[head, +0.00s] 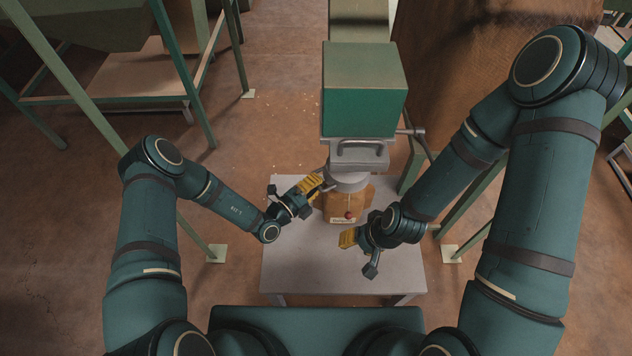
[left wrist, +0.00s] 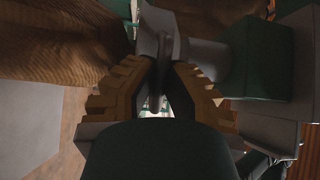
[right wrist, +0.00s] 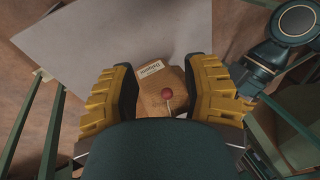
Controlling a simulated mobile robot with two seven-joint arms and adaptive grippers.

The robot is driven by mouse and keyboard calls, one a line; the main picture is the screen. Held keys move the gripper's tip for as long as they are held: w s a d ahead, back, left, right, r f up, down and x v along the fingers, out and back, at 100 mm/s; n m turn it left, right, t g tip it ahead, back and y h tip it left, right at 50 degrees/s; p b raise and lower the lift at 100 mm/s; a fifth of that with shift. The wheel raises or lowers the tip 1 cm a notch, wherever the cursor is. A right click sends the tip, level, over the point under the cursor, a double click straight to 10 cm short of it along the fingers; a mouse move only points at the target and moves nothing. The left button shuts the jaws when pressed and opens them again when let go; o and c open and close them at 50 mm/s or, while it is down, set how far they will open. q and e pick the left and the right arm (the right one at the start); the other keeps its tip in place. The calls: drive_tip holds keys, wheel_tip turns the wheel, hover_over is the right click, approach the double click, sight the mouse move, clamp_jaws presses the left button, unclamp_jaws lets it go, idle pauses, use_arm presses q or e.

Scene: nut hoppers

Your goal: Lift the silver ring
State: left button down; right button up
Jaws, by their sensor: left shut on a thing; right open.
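The silver ring (head: 349,182) is a grey band under the hopper's outlet, just above a brown sack (head: 342,203). My left gripper (head: 325,181) is at the ring's left side and shut on it. In the left wrist view, the yellow fingers of my left gripper (left wrist: 160,78) close toward a dim grey part, and the exact contact is hard to see. My right gripper (head: 347,229) is open in front of the sack.
The sack stands on a light grey table (head: 300,245) with bare room at the front and left. A green hopper box (head: 362,95) with a grey outlet housing (head: 358,155) stands above. Green frame legs (head: 190,90) stand at both sides.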

use_arm(q)
wheel_tip(320, 180, up, 8)
drive_tip(key=p, duration=0.5)
drive_tip(key=shift+w, duration=0.15)
use_arm(e)
drive_tip(key=shift+t, duration=0.3)
drive_tip(key=r, duration=0.1)
drive_tip(key=w+r, duration=0.1)
drive_tip(key=r, duration=0.3)
drive_tip(key=shift+w+d+r, duration=0.2)
drive_tip(key=shift+w, duration=0.2)
use_arm(q)
drive_tip(key=c, duration=1)
unclamp_jaws()
drive_tip(key=shift+r, duration=0.1)
drive_tip(key=shift+a, duration=0.1)
drive_tip(key=v, duration=1.2)
